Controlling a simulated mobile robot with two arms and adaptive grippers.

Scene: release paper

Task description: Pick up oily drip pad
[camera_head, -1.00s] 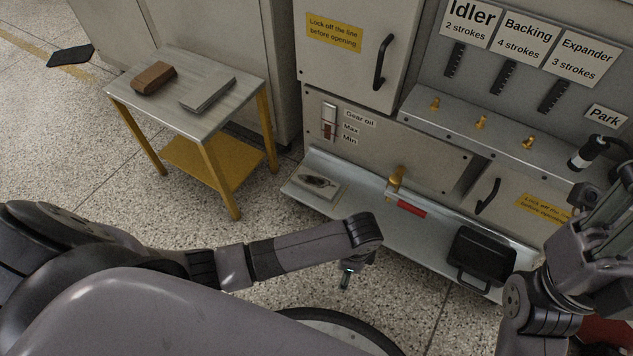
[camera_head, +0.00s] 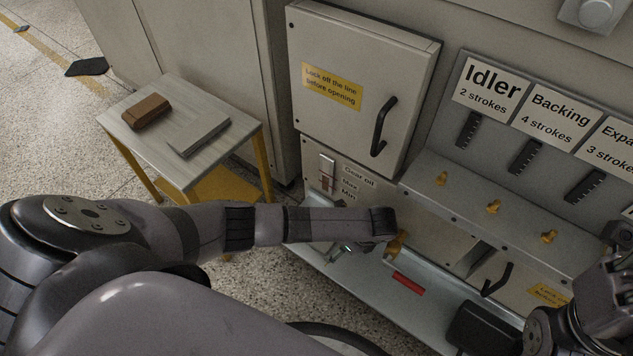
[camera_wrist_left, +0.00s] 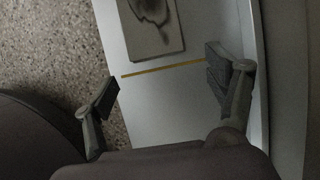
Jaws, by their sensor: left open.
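The oily drip pad (camera_wrist_left: 152,22), a pale pad with a dark stain, lies on the grey metal ledge (camera_wrist_left: 165,105) at the top of the left wrist view. In the head view my left arm hides it. My left gripper (camera_wrist_left: 163,84) is open and empty over the ledge, its fingers spread apart. The pad is ahead of the fingertips, not between them. The left gripper (camera_head: 345,249) also shows small below the arm's end in the head view.
A small table (camera_head: 188,160) with a brown block (camera_head: 146,111) and a grey flat stack (camera_head: 199,137) stands at left. A cabinet (camera_head: 350,75) rises behind the ledge. A black bin (camera_head: 483,328), a red strip (camera_head: 408,283) and brass fittings (camera_head: 493,206) are to the right.

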